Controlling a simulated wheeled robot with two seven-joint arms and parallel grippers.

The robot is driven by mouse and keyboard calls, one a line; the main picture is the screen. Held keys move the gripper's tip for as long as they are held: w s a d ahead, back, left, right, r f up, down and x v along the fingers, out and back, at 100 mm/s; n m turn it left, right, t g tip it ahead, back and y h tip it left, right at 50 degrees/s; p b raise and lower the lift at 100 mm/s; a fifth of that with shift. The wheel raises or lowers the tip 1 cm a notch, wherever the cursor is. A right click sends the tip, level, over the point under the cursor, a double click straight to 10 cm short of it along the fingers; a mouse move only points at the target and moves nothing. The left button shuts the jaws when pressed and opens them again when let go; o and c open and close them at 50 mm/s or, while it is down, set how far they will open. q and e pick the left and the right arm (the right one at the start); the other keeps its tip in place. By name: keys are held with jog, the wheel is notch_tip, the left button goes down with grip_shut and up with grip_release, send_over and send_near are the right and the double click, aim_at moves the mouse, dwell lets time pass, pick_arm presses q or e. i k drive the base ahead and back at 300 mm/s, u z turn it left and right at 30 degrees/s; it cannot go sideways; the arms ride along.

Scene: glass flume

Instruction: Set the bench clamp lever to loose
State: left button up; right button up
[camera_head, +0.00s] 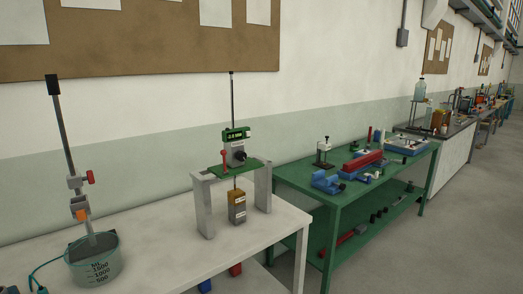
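No part labelled as a bench clamp lever can be made out for certain. On the white table a rod stand (62,125) carries a grey clamp with a red knob or lever (90,177) and an orange piece (82,215) below it. A white bridge frame (203,205) holds a green plate with a small upright red part (225,160) beside a grey dial unit (237,154). Neither of my grippers is in view.
The white table (165,262) is bare between the glass beaker (95,262) and the bridge frame. A brass-coloured block (237,207) hangs under the frame. The green bench (395,185) bears several tools. Open floor (450,235) lies to the right.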

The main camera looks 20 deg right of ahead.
aim_at(223, 153)
jog(key=i, duration=1.15)
jog(key=u, duration=0.45)
